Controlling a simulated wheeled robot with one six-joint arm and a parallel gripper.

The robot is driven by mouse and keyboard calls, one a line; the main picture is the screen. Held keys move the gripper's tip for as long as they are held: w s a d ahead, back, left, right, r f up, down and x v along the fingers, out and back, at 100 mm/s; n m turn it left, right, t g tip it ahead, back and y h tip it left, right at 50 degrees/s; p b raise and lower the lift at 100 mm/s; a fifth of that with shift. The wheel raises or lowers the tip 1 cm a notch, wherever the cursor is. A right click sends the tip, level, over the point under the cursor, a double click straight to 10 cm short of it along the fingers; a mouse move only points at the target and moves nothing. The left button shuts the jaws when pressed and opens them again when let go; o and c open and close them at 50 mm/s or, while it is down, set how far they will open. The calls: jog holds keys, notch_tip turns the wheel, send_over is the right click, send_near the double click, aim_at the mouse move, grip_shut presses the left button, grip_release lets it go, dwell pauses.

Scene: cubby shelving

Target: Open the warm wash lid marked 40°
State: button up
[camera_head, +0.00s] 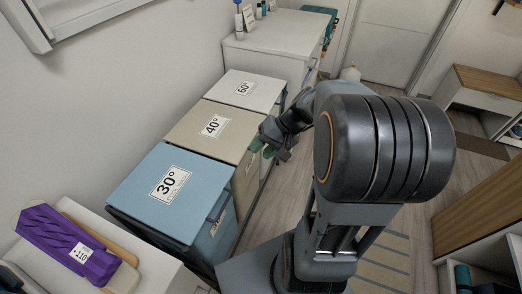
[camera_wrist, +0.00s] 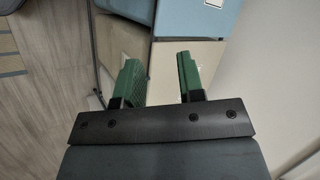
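The beige lid marked 40° (camera_head: 211,128) is shut, in the middle of a row of three lidded bins. The blue lid marked 30° (camera_head: 170,190) is on its near side and the white lid marked 60° (camera_head: 245,89) on its far side. Both are shut. My gripper (camera_head: 262,146) is at the front edge of the 40° lid, near its far right corner. In the wrist view, its green fingers (camera_wrist: 161,82) stand apart with nothing seen between them, over the beige bin (camera_wrist: 187,60). I cannot tell whether a finger touches the lid.
A white cabinet (camera_head: 265,55) with bottles stands beyond the bins. A purple object (camera_head: 70,240) lies on a white surface at near left. A wall runs behind the bins. The floor (camera_head: 290,190) in front of them is partly clear. Wooden shelving (camera_head: 485,215) stands at right.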

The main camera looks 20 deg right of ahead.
jog(key=w+d+f+m+t+y+b, duration=0.2)
jog(key=w+d+f+m+t+b, duration=0.15)
jog(key=d+f+t, duration=0.35)
jog(key=w+d+f+m+t+y+b, duration=0.1)
jog(key=w+d+f+m+t+b, duration=0.15)
jog(key=d+f+b, duration=0.45)
jog(key=shift+n, duration=0.4)
jog(key=x, duration=0.4)
jog(key=w+r+x, duration=0.1)
jog(key=x, duration=0.3)
jog(key=d+p+x, duration=0.1)
jog(key=x, duration=0.3)
jog(key=shift+w+r, duration=0.25)
jog(key=shift+r, duration=0.1)
grip_shut()
